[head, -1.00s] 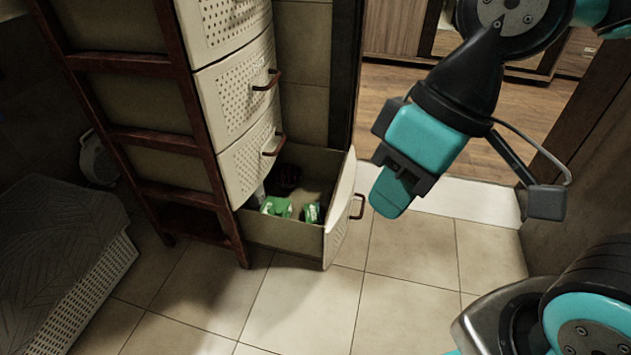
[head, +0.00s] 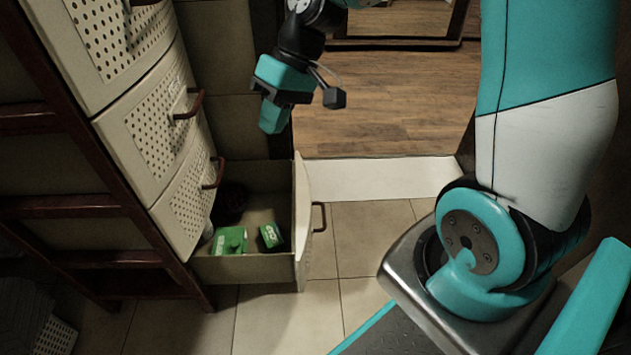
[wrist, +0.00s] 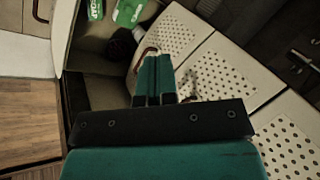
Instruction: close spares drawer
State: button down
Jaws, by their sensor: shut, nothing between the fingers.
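The spares drawer (head: 302,228) is the lowest drawer of the cream cabinet, pulled out to the right, with a brown handle (head: 319,217) on its front. Two green boxes, one (head: 230,241) nearer the cabinet and one (head: 271,236) nearer the front, lie inside with a dark round item (head: 230,203). My gripper (head: 272,118) is shut and empty, above the drawer's far side and apart from it. In the wrist view my gripper (wrist: 154,78) points over the open drawer, with the green boxes (wrist: 130,10) at the top.
Closed perforated drawers (head: 184,190) with brown handles rise above the open one. A dark red wooden frame (head: 85,170) stands at left. Tiled floor (head: 365,235) is clear right of the drawer, before a white threshold (head: 380,178) and wooden floor.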

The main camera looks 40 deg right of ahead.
jog(key=w+d+f+m+t+y, duration=0.1)
jog(key=w+d+f+m, duration=0.15)
jog(key=d+f, duration=0.5)
jog(key=w+d+f+m+t+y, duration=0.1)
jog(key=w+d+f+m, duration=0.1)
jog(key=w+d+f, duration=0.35)
jog(key=s+d+f+m+t, duration=0.2)
jog(key=s+d+f+m, duration=0.2)
jog(key=d+f, duration=0.9)
jog(key=b+x, duration=0.2)
jog(key=x, duration=0.2)
jog(key=r+b+x, duration=0.1)
jog(key=b+x, duration=0.1)
jog(key=x, duration=0.2)
jog(key=a+b+x, duration=0.1)
jog(key=b+x, duration=0.1)
jog(key=x, duration=0.2)
jog(key=shift+w+a, duration=0.2)
jog(key=shift+w, duration=0.2)
jog(key=shift+w+a+r, duration=0.1)
jog(key=shift+w+a, duration=0.1)
jog(key=shift+a, duration=0.1)
